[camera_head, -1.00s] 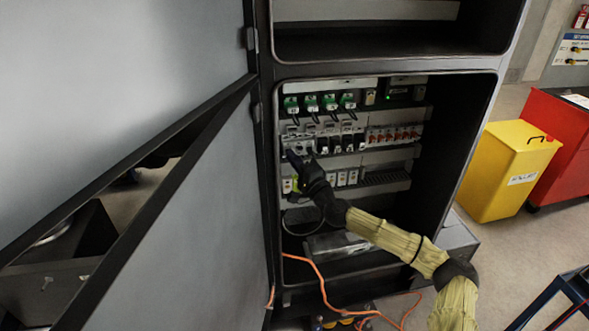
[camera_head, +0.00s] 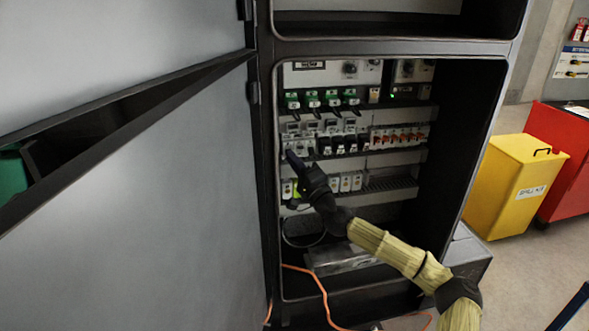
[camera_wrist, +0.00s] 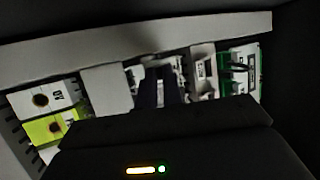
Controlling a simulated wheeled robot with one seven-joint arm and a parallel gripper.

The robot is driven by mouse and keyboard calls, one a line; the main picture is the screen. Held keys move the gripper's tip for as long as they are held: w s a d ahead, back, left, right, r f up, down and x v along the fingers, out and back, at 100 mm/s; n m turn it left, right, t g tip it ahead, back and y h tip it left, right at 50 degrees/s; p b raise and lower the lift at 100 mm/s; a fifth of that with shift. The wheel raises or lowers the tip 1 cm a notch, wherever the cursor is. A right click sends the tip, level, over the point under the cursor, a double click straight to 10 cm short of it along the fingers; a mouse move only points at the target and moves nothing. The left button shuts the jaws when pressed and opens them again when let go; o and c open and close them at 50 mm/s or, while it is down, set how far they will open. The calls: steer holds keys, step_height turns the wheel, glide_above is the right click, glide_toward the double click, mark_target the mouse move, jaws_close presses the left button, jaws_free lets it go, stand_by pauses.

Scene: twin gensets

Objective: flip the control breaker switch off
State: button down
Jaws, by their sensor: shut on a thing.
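The control breaker (camera_head: 291,146) appears to be the pale unit at the left end of the middle breaker row in the open cabinet. My gripper (camera_head: 293,161) reaches in from the lower right, its dark fingers at the lower part of this unit. In the wrist view, the dark fingers (camera_wrist: 160,90) point at a pale breaker body and are shut on its switch. The fingers cover the switch, so its position cannot be told.
Black breakers (camera_head: 340,144) and red-marked breakers (camera_head: 395,137) stand to the right. Green-topped units (camera_head: 320,100) are above, white and yellow-green blocks below. The open cabinet door (camera_head: 170,210) bounds the left side. An orange cable (camera_head: 322,292) hangs low. A yellow bin (camera_head: 515,185) stands outside.

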steer(key=c, duration=1.5)
jaws_free()
steer(key=shift+c, duration=0.2)
steer(key=shift+s+f, duration=0.1)
steer(key=b+v, duration=0.1)
steer(key=v, duration=1.6)
steer(key=shift+d, duration=0.2)
